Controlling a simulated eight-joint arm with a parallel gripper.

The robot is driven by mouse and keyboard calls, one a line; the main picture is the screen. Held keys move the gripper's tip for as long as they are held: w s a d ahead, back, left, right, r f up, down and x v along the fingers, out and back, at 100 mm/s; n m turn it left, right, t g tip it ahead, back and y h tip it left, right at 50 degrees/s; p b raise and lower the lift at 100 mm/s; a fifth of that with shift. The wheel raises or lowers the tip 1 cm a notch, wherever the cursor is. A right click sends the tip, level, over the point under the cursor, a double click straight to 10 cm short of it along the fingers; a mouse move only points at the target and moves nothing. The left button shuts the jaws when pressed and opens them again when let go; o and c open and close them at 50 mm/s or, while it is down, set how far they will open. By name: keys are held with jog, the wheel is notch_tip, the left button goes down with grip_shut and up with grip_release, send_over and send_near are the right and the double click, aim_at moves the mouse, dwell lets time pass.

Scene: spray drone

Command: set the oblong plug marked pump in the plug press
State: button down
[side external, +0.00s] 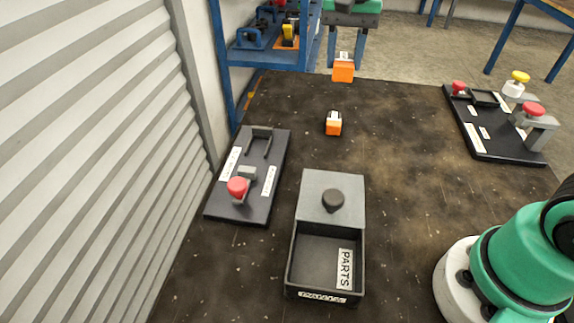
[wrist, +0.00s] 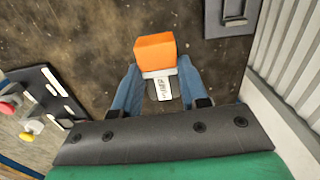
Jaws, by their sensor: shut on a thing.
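My gripper (side external: 345,61) is shut on an orange plug (side external: 343,72) near the table's far edge. In the wrist view, the blue fingers (wrist: 158,72) close on both sides of the orange plug (wrist: 155,48), whose white label (wrist: 162,89) faces the camera; its print is too small to read surely. A second, smaller-looking orange and white plug (side external: 333,124) stands on the table. A dark station with a red knob and an upright grey frame (side external: 246,178) is at left. A station with red and yellow knobs (side external: 500,125) is at right. I cannot tell which is the plug press.
A grey box (side external: 318,262) labelled PARTS stands at the front, partly covered by a lid with a dark knob (side external: 333,200). A corrugated wall (side external: 90,150) borders the left side. A blue shelf (side external: 265,58) stands behind. The table's middle right is clear.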

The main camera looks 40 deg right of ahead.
jog(key=shift+r, duration=0.55)
jog(key=shift+w+a+r, duration=0.15)
jog(key=w+a+f, duration=0.3)
jog(key=w+a, duration=0.1)
send_over(258, 150)
notch_tip(258, 150, down, 6)
notch_tip(258, 150, down, 8)
jog(key=shift+f, duration=0.25)
jog(key=shift+f, duration=0.15)
jog(key=shift+c, duration=2.3)
grip_release()
